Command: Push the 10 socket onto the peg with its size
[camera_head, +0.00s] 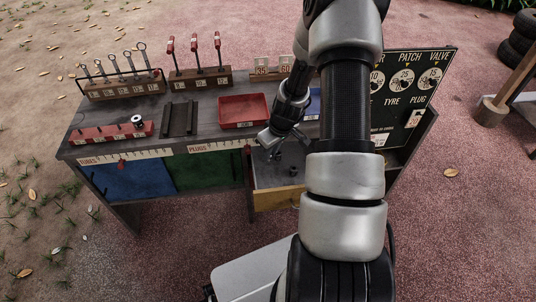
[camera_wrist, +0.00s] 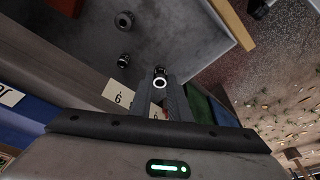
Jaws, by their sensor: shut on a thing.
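My gripper (camera_wrist: 162,98) is shut on a small dark socket (camera_wrist: 160,74) with a bright ring at its end. I cannot read a size on it. In the head view my gripper (camera_head: 270,138) is above the open drawer (camera_head: 262,178). The red peg rail (camera_head: 88,138) lies at the front left of the cart top, with white size labels too small to read. A socket (camera_head: 137,120) with a bright ring stands near its right end. Two loose sockets (camera_wrist: 123,20) (camera_wrist: 123,60) lie in the drawer, and another dark one (camera_wrist: 258,8) shows near its edge.
A red tray (camera_head: 243,111) and a dark ribbed holder (camera_head: 180,119) stand between the rail and my gripper. Wrenches (camera_head: 128,62) and red-handled tools (camera_head: 195,50) stand upright behind. A black sign board (camera_head: 415,90) rises at the right.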

